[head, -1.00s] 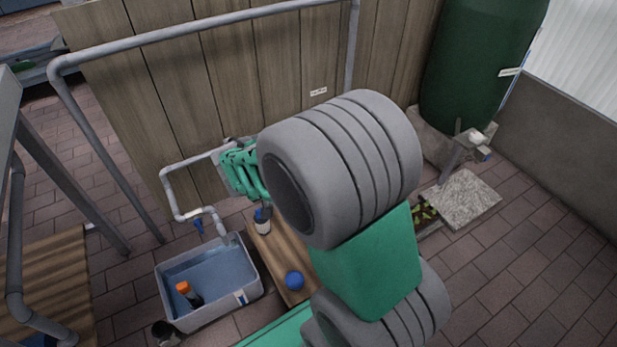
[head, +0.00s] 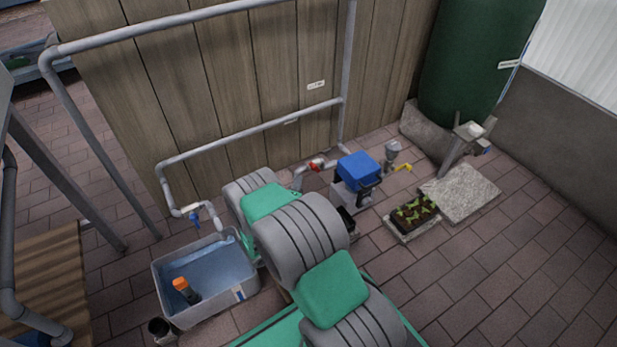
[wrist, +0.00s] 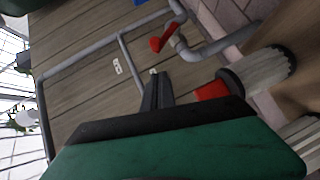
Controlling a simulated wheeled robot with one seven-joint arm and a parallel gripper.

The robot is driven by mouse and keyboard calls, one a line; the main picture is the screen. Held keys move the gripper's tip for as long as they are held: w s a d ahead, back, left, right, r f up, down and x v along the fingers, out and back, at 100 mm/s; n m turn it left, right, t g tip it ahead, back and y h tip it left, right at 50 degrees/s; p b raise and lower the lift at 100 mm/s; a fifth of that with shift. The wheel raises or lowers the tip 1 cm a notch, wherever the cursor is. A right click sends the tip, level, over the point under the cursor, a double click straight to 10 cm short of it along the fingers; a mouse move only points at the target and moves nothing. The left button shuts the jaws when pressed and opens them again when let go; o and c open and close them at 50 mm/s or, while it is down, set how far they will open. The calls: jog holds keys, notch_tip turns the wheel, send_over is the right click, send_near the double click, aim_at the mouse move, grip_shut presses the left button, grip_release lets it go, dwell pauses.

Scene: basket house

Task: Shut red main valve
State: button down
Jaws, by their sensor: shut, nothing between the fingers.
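The red valve (head: 316,164) sits on the grey pipe low at the wooden wall, left of the blue-topped pump, in the head view. In the wrist view a red lever (wrist: 163,38) stands out from a grey pipe, beyond and above my fingertips. My gripper (wrist: 157,80) is shut and empty, with its fingers apart from the lever. In the head view my gripper is hidden behind my arm. A second red part (wrist: 212,90) lies right of the fingers in the wrist view, beside a pale ribbed cylinder; I cannot tell what it belongs to.
The blue-topped pump (head: 358,171) stands right of the valve. A grey water tub (head: 160,292) holds an orange-capped bottle (head: 185,290). A blue tap (head: 195,221) hangs above the tub. A seedling tray (head: 412,217) and stone slab (head: 460,197) lie right, with open paving in front.

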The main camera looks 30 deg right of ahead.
aim_at(311, 166)
jog(key=w+d, duration=0.1)
jog(key=d, duration=0.1)
jog(key=w+d+f+b, duration=0.1)
jog(key=d, duration=0.1)
jog(key=d+b, duration=0.1)
jog(key=d, duration=0.1)
jog(key=shift+w+d+f, duration=0.25)
jog(key=shift+w+f, duration=0.15)
jog(key=shift+r, duration=0.1)
